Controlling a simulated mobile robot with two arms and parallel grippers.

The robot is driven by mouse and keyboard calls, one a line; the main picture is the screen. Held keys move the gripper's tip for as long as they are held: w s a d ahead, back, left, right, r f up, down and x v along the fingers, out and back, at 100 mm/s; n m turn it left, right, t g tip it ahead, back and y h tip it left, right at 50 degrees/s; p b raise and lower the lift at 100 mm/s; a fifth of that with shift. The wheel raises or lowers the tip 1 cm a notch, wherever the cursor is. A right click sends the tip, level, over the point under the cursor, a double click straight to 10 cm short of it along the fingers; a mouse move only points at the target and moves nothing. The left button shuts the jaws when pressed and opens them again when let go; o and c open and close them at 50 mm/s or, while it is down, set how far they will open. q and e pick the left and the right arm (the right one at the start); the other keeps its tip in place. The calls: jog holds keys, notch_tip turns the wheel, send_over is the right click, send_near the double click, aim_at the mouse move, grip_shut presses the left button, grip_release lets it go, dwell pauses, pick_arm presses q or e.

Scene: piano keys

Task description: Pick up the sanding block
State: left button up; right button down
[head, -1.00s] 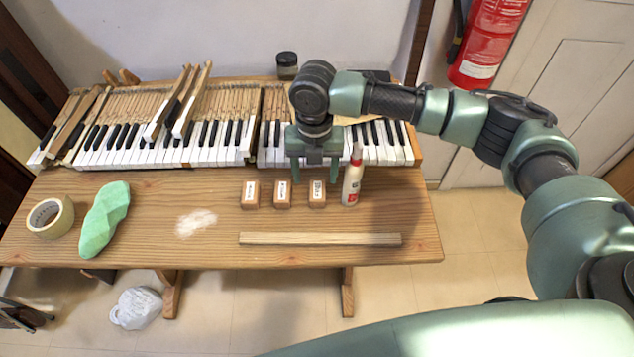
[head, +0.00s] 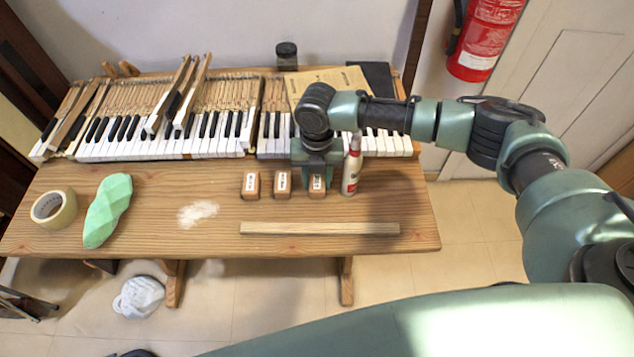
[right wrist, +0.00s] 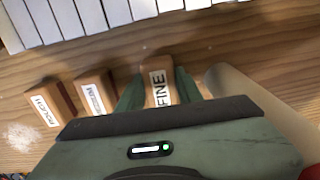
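Three small wooden sanding blocks with white labels stand in a row on the bench: the ROUGH block (head: 251,186), the MEDIUM block (head: 283,184) and the FINE block (head: 317,188). In the right wrist view the FINE block (right wrist: 158,80) is between the two green fingers, which lie close against its sides. My right gripper (head: 319,178) reaches down over this block and looks shut on it. The block appears still at bench level. The ROUGH block (right wrist: 46,103) and the MEDIUM block (right wrist: 93,95) also show in the wrist view. My left gripper is not in view.
A white bottle (head: 352,172) stands just right of the gripper. Piano keys (head: 160,146) lie behind the blocks. A wooden strip (head: 320,228) lies in front. A green sponge-like piece (head: 107,210), a tape roll (head: 54,209) and white powder (head: 198,212) are at left.

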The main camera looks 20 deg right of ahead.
aim_at(317, 178)
notch_tip(317, 178, up, 20)
jog(key=b, duration=0.1)
dwell(0.6)
jog(key=c, duration=1.5)
grip_release()
jog(key=shift+c, duration=0.2)
jog(key=c, duration=0.6)
jog(key=shift+f, duration=0.1)
